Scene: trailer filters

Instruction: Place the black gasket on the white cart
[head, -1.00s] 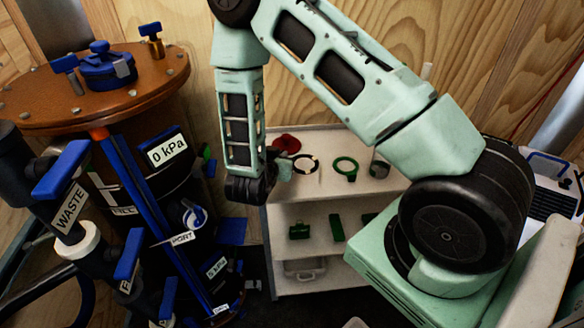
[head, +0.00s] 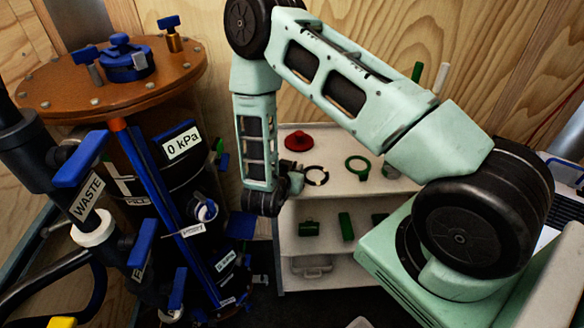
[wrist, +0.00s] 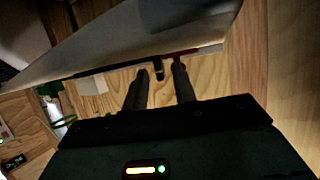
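The black gasket (head: 316,175) is a thin dark ring, in the head view just right of my gripper (head: 294,184), low over the top of the white cart (head: 340,186). My gripper appears shut on the gasket's left side; the arm's end hides part of the hold. In the dim wrist view, my two fingers (wrist: 160,82) stand slightly apart around a small dark piece. A thin dark line runs left from there along the pale cart top (wrist: 150,35). I cannot tell whether the gasket touches the cart.
On the cart top are a red disc (head: 298,141), a green ring (head: 357,167) and a grey part (head: 390,171). Green items (head: 346,226) lie on the shelf below. A dark tank with an orange lid (head: 110,78) and blue-handled valves (head: 82,158) stands close left of my arm.

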